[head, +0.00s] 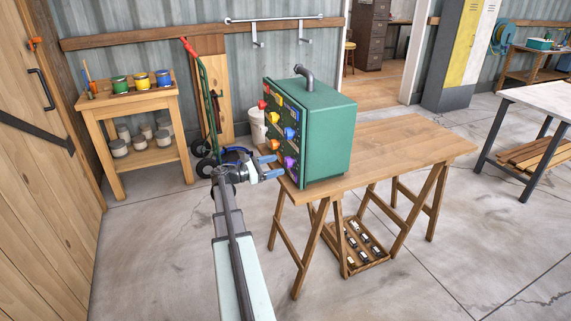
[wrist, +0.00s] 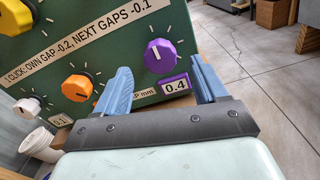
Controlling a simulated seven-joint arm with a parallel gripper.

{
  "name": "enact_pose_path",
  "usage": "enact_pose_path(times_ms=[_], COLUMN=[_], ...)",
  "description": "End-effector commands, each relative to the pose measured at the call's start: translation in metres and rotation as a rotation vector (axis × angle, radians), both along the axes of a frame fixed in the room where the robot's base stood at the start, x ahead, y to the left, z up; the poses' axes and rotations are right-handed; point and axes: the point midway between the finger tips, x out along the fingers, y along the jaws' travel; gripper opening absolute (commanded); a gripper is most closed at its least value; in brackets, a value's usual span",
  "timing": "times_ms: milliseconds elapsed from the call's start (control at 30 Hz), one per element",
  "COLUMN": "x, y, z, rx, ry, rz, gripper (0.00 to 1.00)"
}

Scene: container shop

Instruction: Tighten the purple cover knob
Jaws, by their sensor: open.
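The purple cover knob (wrist: 160,53) is on the lower right of the green box's panel in the wrist view, with a white pointer mark at its upper left. Below it a purple-framed label (wrist: 175,86) reads 0.4. In the head view the purple knob (head: 290,162) is low on the face of the green box (head: 325,135). My gripper (wrist: 163,80) is open, its blue fingers apart with nothing between them. The knob shows between and beyond the fingertips. In the head view my gripper (head: 272,168) is close to the panel's lower part.
An orange knob (wrist: 77,86), a white knob (wrist: 27,106) and a yellow knob (wrist: 15,15) are left of the purple one. A panel strip (wrist: 80,50) reads "1 click: own gap -0.2, next gaps -0.1". The box stands on a wooden table (head: 400,150); its right part is clear.

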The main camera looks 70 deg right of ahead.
Motion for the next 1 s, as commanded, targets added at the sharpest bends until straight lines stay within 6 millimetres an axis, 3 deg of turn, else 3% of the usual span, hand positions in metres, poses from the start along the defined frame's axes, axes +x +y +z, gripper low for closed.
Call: enact_pose_path(times_ms=[300,767,1000], x=[-0.029,-0.036,-0.036], y=[-0.030,-0.036,-0.036], z=[0.000,0.000,0.000], rx=[-0.001,-0.001,-0.001], ry=[0.000,0.000,0.000], rz=[-0.001,0.000,0.000], gripper=[0.71,0.71,0.50])
